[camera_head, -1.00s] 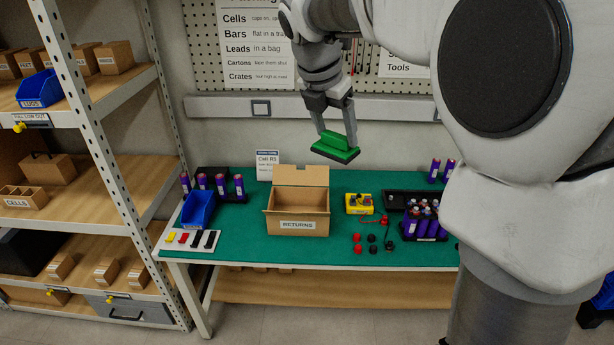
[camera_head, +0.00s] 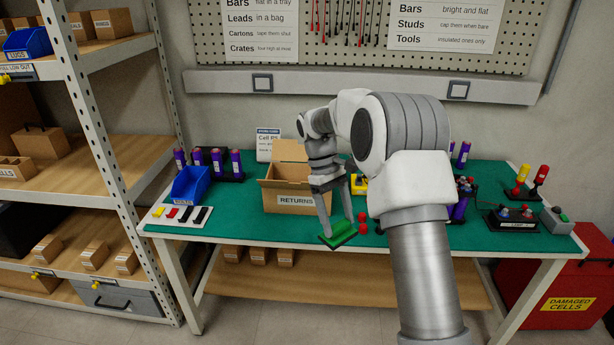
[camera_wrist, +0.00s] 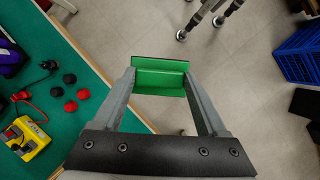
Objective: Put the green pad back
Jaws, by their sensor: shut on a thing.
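The green pad (camera_head: 340,236) is a flat green block with a raised grip and a dark underside. My gripper (camera_head: 338,224) is shut on its raised grip, with one finger on each side. In the head view it shows over the front edge of the green-topped bench (camera_head: 240,225), in front of the returns box. In the wrist view the pad (camera_wrist: 161,78) lies between the fingertips, with grey floor below it, just off the bench edge. Its exact height over the bench cannot be told.
The open cardboard returns box (camera_head: 295,198) stands behind my gripper. Red caps (camera_head: 362,222) lie close right of the pad. A blue bin (camera_head: 190,186) and a white board with coloured clips (camera_head: 182,214) are at the left. A yellow block (camera_wrist: 25,138) with leads lies on the bench.

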